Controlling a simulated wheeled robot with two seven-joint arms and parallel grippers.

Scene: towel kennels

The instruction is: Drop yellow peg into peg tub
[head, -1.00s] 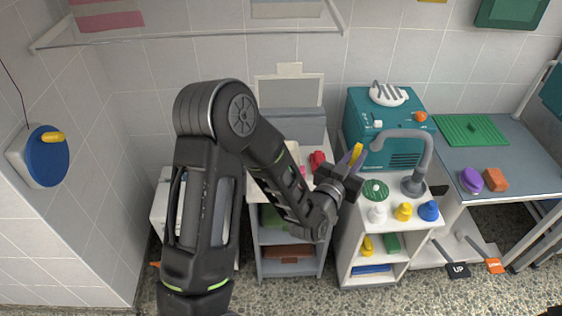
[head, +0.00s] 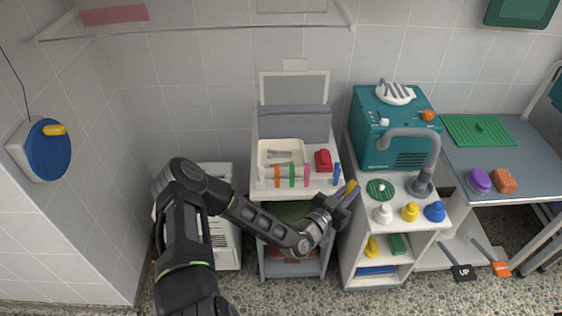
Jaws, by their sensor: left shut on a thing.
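My left gripper (head: 345,194) is shut on the yellow peg (head: 350,187), whose upper part shows above the dark fingers. It is in front of the right front corner of the white-topped cart (head: 263,186), near a standing blue peg (head: 337,174). Orange (head: 277,175), green (head: 292,175) and pink (head: 307,174) pegs stand along the cart's front edge. A cream open tray (head: 262,158) with grey tools lies behind them. I cannot tell which container is the peg tub. My right gripper is not in view.
A small red object (head: 323,160) sits right of the tray. To the right, a white shelf unit (head: 410,231) carries a grey tap (head: 424,165), a green round drain (head: 379,189) and white, yellow and blue bottles. A teal machine (head: 380,155) stands behind it.

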